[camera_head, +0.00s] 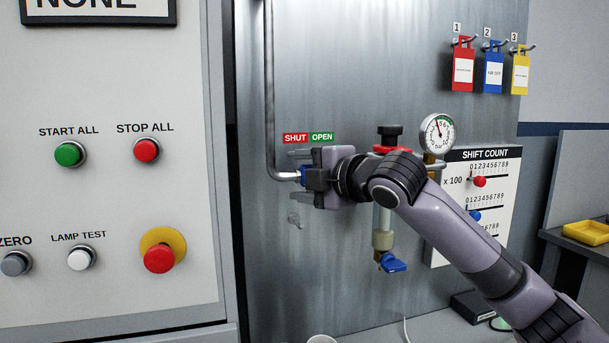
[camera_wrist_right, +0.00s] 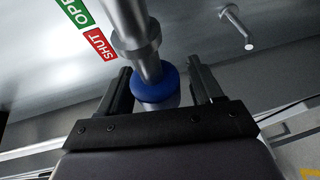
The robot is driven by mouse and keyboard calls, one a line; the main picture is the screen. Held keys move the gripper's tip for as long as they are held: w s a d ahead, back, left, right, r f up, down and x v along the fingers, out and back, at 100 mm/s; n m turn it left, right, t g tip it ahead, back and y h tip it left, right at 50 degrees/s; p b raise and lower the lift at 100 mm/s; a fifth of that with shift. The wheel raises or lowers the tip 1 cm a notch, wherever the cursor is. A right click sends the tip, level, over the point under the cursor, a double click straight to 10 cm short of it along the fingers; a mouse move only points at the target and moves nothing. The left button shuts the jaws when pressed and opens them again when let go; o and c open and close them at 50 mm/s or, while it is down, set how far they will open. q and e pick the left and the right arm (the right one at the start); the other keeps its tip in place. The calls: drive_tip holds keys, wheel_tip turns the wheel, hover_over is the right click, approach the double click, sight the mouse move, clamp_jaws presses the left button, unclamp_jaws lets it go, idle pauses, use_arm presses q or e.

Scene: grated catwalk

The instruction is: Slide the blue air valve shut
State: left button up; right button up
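The blue air valve shows as a blue ring (camera_wrist_right: 155,85) around a metal pipe in the right wrist view. In the head view a small blue part of it (camera_head: 306,174) shows beside my gripper, below the SHUT (camera_head: 295,138) and OPEN (camera_head: 322,136) labels. My right gripper (camera_head: 303,169) reaches in from the right. In the wrist view its two fingers (camera_wrist_right: 160,82) stand apart on either side of the blue ring, with a visible gap on the right side. My gripper and wrist hide much of the valve in the head view. My left gripper is not in view.
A pressure gauge (camera_head: 437,132), a black knob (camera_head: 390,136) and a blue handle (camera_head: 393,263) sit close around my right arm. A grey button panel (camera_head: 110,200) stands at left. Coloured tags (camera_head: 493,68) hang at upper right. A metal peg (camera_wrist_right: 237,28) sticks out near the gripper.

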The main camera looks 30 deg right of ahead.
drive_tip(key=shift+d, duration=0.1)
drive_tip(key=shift+s+d, duration=0.15)
drive_tip(key=shift+s, duration=0.35)
drive_tip(key=a+b+v, duration=0.1)
drive_tip(key=v, duration=0.5)
drive_tip(key=shift+d, duration=0.4)
drive_tip(key=shift+r, duration=0.15)
